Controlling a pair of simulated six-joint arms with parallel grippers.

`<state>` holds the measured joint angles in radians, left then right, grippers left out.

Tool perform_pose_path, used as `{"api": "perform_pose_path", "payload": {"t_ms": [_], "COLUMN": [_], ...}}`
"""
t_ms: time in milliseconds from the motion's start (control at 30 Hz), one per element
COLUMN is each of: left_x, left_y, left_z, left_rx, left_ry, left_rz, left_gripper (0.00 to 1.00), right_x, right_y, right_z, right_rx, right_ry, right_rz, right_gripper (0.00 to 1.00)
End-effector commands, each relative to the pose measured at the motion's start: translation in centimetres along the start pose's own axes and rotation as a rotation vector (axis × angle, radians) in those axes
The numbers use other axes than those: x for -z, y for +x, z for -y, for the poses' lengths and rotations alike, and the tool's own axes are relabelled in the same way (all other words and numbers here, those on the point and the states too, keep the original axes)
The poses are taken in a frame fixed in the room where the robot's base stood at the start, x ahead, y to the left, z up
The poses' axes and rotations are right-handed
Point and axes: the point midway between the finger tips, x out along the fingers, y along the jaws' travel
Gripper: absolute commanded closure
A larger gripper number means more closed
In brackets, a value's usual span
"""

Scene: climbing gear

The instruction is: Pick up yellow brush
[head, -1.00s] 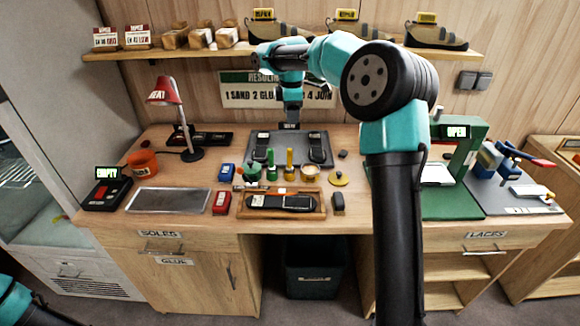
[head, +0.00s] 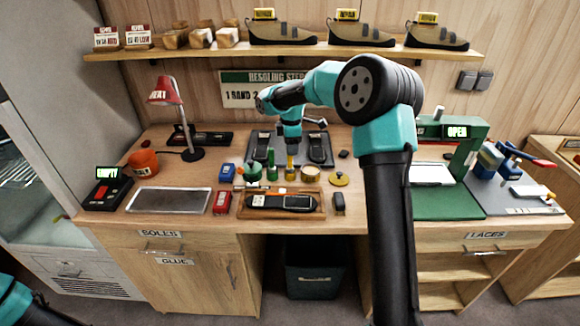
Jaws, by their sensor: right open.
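The yellow brush (head: 290,173) stands upright in the middle of the workbench, just behind the wooden tray, with a green-handled one (head: 272,168) to its left. My right gripper (head: 291,151) is open and points down from above, directly over the yellow brush. Its fingertips are at or just above the top of the handle, and I cannot tell whether they touch it. The gripper hides the brush's upper end. Of my left arm only a part shows at the lower left corner; its gripper is out of view.
A green pot (head: 252,172) is on the left. A dark mat (head: 327,143) with shoe soles lies behind. The wooden tray (head: 318,211) with a sole lies in front.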

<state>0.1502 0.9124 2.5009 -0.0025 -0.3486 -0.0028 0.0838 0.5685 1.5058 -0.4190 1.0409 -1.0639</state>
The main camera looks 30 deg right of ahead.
Motion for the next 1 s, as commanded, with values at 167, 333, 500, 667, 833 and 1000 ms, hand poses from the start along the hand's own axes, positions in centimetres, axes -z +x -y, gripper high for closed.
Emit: {"api": "perform_pose_path", "payload": {"t_ms": [167,333,500,667,833,1000], "left_x": [0.0,0.0,0.0,0.0,0.0,0.0], "left_y": [0.0,0.0,0.0,0.0,0.0,0.0], "left_z": [0.0,0.0,0.0,0.0,0.0,0.0], "left_rx": [0.000,0.000,0.000,0.000,0.000,0.000], "left_ry": [0.000,0.000,0.000,0.000,0.000,0.000], "left_rz": [0.000,0.000,0.000,0.000,0.000,0.000], "left_gripper": [0.57,0.57,0.57,0.57,0.57,0.57], "right_x": [0.0,0.1,0.4,0.4,0.4,0.4], "right_y": [0.0,1.0,3.4,5.0,5.2,5.2], "right_z": [0.0,0.1,0.3,0.2,0.2,0.2], "right_rx": [0.000,0.002,0.003,0.001,-0.001,-0.001], "right_ry": [0.000,0.000,-0.001,0.000,0.000,-0.001], "right_rz": [0.000,0.001,0.002,0.000,-0.001,-0.001], "right_gripper": [0.46,0.46,0.46,0.46,0.46,0.46]}}
